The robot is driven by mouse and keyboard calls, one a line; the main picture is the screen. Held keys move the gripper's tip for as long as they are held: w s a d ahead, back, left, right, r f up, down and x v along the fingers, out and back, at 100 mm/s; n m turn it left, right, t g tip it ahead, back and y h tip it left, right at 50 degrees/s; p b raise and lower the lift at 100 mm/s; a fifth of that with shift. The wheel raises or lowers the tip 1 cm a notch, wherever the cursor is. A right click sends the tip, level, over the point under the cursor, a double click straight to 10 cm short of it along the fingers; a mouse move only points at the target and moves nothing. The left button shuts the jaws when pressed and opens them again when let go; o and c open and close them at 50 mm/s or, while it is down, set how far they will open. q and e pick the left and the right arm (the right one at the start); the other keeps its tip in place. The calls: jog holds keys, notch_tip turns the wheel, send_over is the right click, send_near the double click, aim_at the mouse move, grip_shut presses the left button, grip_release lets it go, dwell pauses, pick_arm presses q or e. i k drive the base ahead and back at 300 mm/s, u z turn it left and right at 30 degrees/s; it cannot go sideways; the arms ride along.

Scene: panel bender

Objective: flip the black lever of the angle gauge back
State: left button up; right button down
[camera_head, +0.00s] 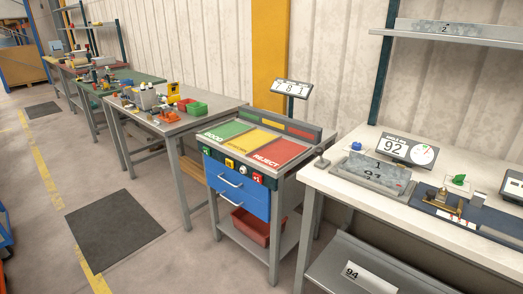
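What may be the angle gauge is on the white workbench at the right: a display reading 92 (393,148) with a round white dial (424,154) beside it. In front of it, to the right, a dark blue base (470,225) carries brass and silver fittings (447,201), with a small green piece (459,180) close by. I cannot make out a black lever at this size. Neither of my grippers is in view.
A grey metal block (375,172) marked 1 lies on the white workbench (330,185). Open floor with a dark mat (115,229) lies at the left.

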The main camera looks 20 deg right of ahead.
aim_at(319, 151)
jog(key=u, duration=0.2)
jog(key=i, duration=0.95)
jog(key=z, duration=0.25)
